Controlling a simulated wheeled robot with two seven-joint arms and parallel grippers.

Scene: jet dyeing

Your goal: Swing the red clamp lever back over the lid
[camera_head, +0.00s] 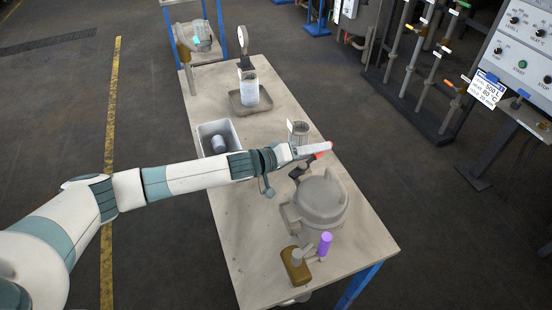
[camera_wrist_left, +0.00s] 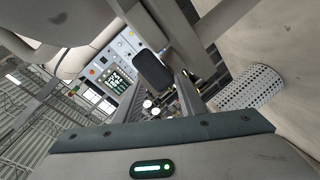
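The red clamp lever (camera_head: 319,155) shows as a small red piece beside the vessel, partly covered by my left gripper. The grey round lid (camera_head: 321,197) sits on the vessel near the table's right edge; a dark clamp part (camera_head: 297,173) is at its far side. My left gripper (camera_head: 318,148) reaches in from the left, its pale fingers over or against the lever, beyond the lid. Whether the fingers grip the lever is unclear. My right gripper is out of view.
A perforated metal cylinder (camera_head: 299,132) stands close behind my gripper. A brown block (camera_head: 296,266) and a purple handle (camera_head: 325,243) are in front of the lid. A tray (camera_head: 237,103) holds a clear container farther back.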

